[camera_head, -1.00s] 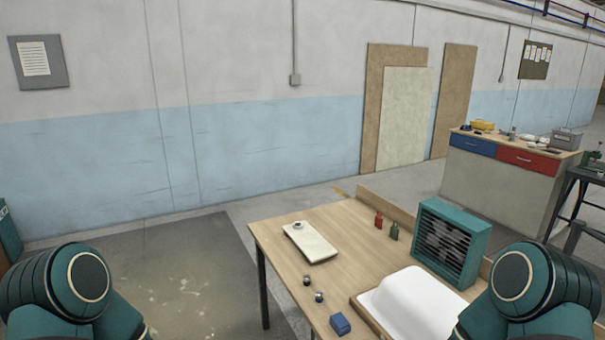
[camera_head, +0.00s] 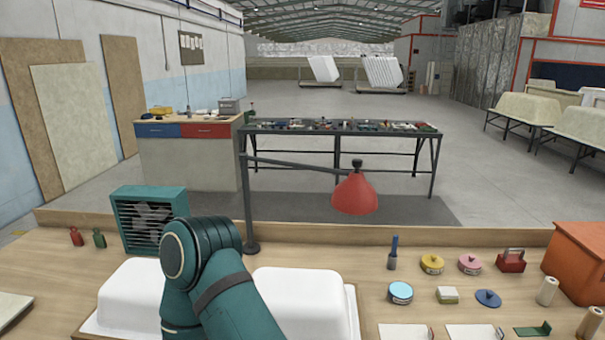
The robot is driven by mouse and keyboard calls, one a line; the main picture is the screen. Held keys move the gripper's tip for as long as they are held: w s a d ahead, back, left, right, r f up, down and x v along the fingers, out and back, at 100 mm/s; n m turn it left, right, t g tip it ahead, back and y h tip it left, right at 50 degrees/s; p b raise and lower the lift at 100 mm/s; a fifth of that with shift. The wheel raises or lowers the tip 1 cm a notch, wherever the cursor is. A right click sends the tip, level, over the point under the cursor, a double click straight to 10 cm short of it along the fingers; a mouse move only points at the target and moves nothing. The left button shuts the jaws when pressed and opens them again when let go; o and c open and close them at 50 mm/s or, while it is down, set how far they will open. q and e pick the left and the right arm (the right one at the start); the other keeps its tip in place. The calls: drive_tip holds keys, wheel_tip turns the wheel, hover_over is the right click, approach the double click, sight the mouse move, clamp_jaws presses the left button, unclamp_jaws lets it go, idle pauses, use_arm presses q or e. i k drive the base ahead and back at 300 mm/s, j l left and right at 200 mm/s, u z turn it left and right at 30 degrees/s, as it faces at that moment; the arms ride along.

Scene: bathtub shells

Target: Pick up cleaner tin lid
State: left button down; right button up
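A round blue lid with a small knob (camera_head: 488,298) lies on the workbench at the right. Left of it stands a tin with a light blue top (camera_head: 400,292). Behind it stand a yellow round tin (camera_head: 432,264) and a pink round tin (camera_head: 470,264), each with a knob on top. I cannot tell for sure which of these is the cleaner tin lid. One of my arms crosses the lower middle of the view, left of these items. Neither gripper shows.
Two white tub shells (camera_head: 300,305) sit on the bench in the lower middle. A teal fan (camera_head: 150,215) and a red lamp (camera_head: 355,192) stand behind. A white sponge-like block (camera_head: 447,295), red toolbox (camera_head: 511,261), brush (camera_head: 393,254) and orange box (camera_head: 577,262) crowd the right.

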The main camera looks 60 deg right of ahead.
sight(488, 297)
drive_tip(key=k+j+z, duration=0.1)
drive_tip(key=z, duration=5.2)
